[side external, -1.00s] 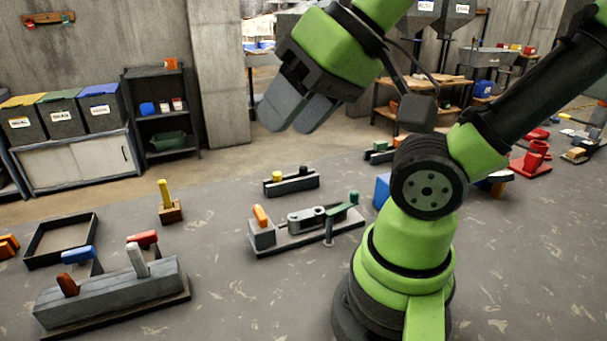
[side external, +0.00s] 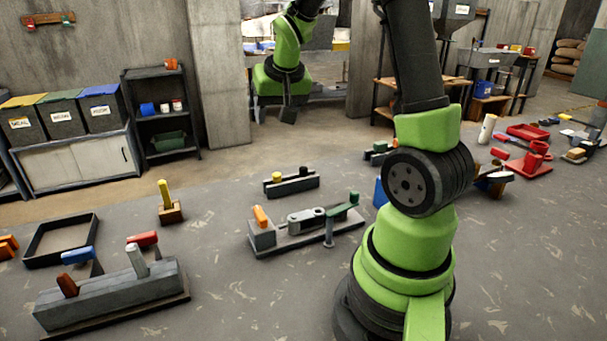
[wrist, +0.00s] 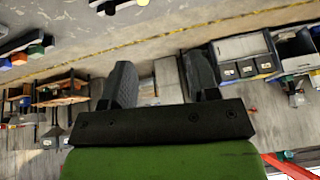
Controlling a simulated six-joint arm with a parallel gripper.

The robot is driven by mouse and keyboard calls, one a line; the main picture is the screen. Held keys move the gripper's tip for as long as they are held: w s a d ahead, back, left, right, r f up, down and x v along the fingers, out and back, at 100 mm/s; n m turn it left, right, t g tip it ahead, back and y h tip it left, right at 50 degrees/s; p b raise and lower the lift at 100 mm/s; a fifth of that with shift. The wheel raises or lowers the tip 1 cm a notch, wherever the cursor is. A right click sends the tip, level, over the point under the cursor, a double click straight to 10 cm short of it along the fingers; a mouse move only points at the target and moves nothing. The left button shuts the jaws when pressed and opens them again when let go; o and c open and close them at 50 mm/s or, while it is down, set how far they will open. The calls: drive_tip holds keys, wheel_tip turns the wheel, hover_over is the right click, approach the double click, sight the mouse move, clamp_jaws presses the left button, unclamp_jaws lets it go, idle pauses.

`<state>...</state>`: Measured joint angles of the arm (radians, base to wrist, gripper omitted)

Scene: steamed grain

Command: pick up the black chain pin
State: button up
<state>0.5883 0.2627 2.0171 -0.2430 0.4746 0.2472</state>
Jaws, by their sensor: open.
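The black chain pin (side external: 303,170) stands at the right end of a dark grey block (side external: 291,184) on the floor, mid-picture in the side view. A yellow pin (side external: 276,177) stands at the block's left end. My gripper (side external: 287,116) is well behind and above the block in that view, pointing down. In the wrist view my gripper (wrist: 162,72) has its two dark fingers wide apart, with nothing between them. I cannot tell for sure whether the black pin shows in the wrist view.
A grey fixture (side external: 305,233) with orange and green handles stands in front of the block. A wooden block with a yellow peg (side external: 164,190) is to its left, and a long grey fixture (side external: 110,295) is at the front left. Bare floor surrounds the pin block.

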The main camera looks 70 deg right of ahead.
drive_tip(key=m+g, duration=0.1)
drive_tip(key=m, duration=0.1)
approach(303, 169)
drive_tip(key=shift+g+h, duration=0.3)
drive_tip(key=shift+w+x, duration=0.1)
drive_tip(key=shift+x, duration=2.2)
drive_tip(key=shift+w+x, duration=0.15)
drive_tip(key=shift+x, duration=2.15)
drive_tip(key=shift+a, duration=0.1)
drive_tip(key=shift+c, duration=0.5)
clamp_jaws()
